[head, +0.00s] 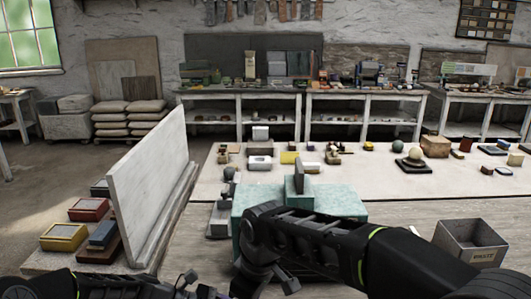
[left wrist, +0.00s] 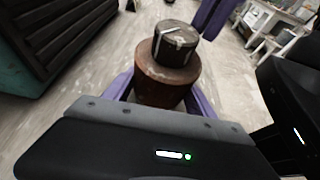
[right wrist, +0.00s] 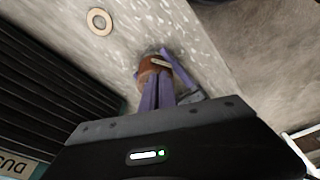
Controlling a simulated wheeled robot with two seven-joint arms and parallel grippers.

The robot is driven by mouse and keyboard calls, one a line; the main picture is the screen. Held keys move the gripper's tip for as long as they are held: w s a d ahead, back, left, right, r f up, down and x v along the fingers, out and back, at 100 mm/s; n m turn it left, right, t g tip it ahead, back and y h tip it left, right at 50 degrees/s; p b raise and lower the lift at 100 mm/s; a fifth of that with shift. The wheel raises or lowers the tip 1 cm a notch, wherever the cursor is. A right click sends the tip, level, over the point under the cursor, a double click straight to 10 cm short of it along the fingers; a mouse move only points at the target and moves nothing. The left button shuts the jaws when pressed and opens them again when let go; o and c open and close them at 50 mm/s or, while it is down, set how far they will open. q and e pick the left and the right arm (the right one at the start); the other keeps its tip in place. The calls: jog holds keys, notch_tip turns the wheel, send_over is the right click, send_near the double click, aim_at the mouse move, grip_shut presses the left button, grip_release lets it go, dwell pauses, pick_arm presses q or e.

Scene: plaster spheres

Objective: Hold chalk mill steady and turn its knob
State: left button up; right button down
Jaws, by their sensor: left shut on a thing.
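The chalk mill (left wrist: 167,80), a brown round body with a dark knob (left wrist: 177,38) marked with pale lines on top, shows in the left wrist view. My left gripper (left wrist: 160,92) is shut on its body, one purple finger on each side. In the right wrist view the brown mill (right wrist: 150,64) lies just beyond the fingertips of my right gripper (right wrist: 156,82). Those two purple fingers are close together and look shut; whether they touch the mill is unclear. Another purple finger slants beside the mill there. I cannot make out the mill in the head view.
A teal block (head: 262,197) stands behind my right arm. A grey labelled box (head: 466,238) is at the right. A white upright panel (head: 150,185) stands at left, beside coloured boxes (head: 65,236). The long pale table (head: 370,185) behind holds many small items. A ring (right wrist: 99,21) lies on a pale surface.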

jog(key=shift+s+r, duration=0.1)
jog(key=shift+s, duration=0.1)
jog(key=shift+s+d, duration=0.1)
jog(key=shift+d, duration=0.05)
dwell(0.3)
notch_tip(320, 180, up, 6)
jog(key=shift+f, duration=0.1)
dwell(0.5)
pick_arm(q)
jog(key=o, duration=1.3)
jog(key=shift+o, duration=0.6)
